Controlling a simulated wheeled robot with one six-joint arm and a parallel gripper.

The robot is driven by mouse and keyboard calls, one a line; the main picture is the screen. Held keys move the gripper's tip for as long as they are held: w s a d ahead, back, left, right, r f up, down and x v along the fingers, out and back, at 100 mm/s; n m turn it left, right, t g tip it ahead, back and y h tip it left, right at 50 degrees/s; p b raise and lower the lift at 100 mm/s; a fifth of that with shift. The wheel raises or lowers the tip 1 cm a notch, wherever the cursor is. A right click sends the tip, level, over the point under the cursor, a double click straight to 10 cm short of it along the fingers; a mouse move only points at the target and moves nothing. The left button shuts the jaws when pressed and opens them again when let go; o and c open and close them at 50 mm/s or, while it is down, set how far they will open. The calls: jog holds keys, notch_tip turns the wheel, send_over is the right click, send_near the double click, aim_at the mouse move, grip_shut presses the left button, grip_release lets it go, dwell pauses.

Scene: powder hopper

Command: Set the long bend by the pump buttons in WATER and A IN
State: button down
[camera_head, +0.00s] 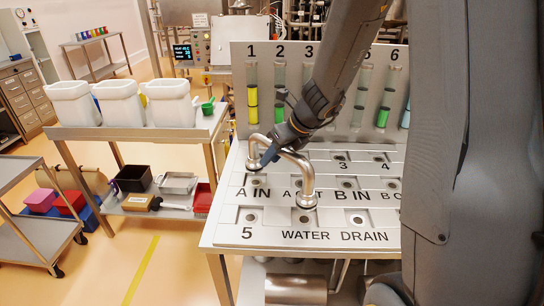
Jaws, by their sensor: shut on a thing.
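The long bend (308,178) is a shiny steel U-shaped pipe with a flanged end at each side. The labelled port panel (229,232) lies under the bend. The pump buttons cannot be made out.
A numbered upright board (239,75) with coloured tubes stands behind the panel. A side table (85,133) at left holds white bins (118,103) and a green scoop (207,106). A grey cart (35,238) is at far left. Yellow-lined floor is clear between. My arm hides the panel's right side.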

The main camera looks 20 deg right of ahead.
jog(key=shift+f+b, duration=2.55)
jog(key=shift+f, duration=0.3)
jog(key=c, duration=1.4)
grip_release()
jog(key=shift+o, duration=0.2)
jog(key=shift+p+v, duration=0.45)
jog(key=shift+v, duration=3.45)
